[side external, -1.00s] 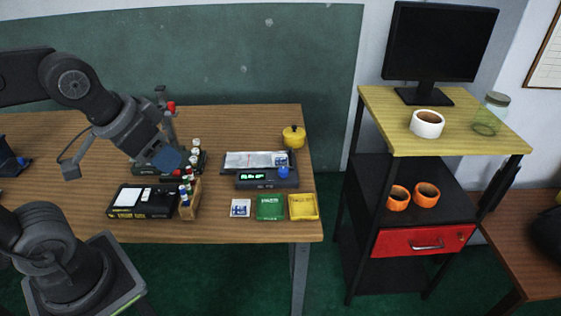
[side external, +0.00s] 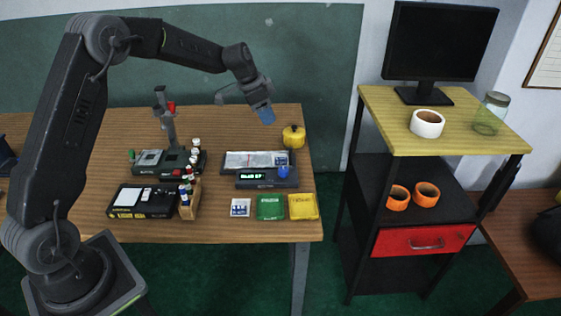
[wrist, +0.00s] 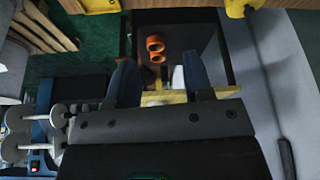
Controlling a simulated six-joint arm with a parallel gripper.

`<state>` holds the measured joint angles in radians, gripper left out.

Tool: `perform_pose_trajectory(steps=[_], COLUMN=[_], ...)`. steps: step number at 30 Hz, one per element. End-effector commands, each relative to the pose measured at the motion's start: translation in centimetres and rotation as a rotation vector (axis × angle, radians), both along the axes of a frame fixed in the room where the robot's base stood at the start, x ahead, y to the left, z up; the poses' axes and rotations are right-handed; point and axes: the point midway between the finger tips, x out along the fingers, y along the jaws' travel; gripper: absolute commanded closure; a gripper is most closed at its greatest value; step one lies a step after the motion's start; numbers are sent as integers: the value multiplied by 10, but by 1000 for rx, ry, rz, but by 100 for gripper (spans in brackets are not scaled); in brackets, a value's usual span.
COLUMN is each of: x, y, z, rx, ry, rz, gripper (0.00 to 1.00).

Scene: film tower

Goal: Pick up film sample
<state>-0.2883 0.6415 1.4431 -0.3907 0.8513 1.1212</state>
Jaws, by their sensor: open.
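My gripper (side external: 266,115) hangs in the air above the back of the table, left of and above the yellow pot (side external: 293,137). In the wrist view, its two blue fingers (wrist: 158,75) stand apart with nothing held between them. Small blue-and-white squares that may be film samples lie on the table: one at the front (side external: 240,208) and one at the right end of a pale sheet (side external: 281,160). I cannot tell which is the film sample. The gripper is well above both and touches neither.
A device with a green display (side external: 262,178) and blue knob stands mid-table. Green (side external: 270,207) and yellow (side external: 303,207) trays are in front. A black box (side external: 143,201), bottle rack (side external: 189,200) and upright stand (side external: 168,135) are left. A shelf with orange rolls (side external: 398,197) is right.

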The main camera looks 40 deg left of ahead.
Motion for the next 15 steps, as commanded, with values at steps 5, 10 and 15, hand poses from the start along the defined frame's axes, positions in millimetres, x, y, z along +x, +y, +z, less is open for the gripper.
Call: perform_pose_trajectory(steps=[5,10,15], x=[26,34,41], y=[25,32,27], z=[-51,-71,-95], rx=[-8,-10,-11], ry=[-5,-11,-9], rz=[-63,-90,-92], gripper=[53,53,53])
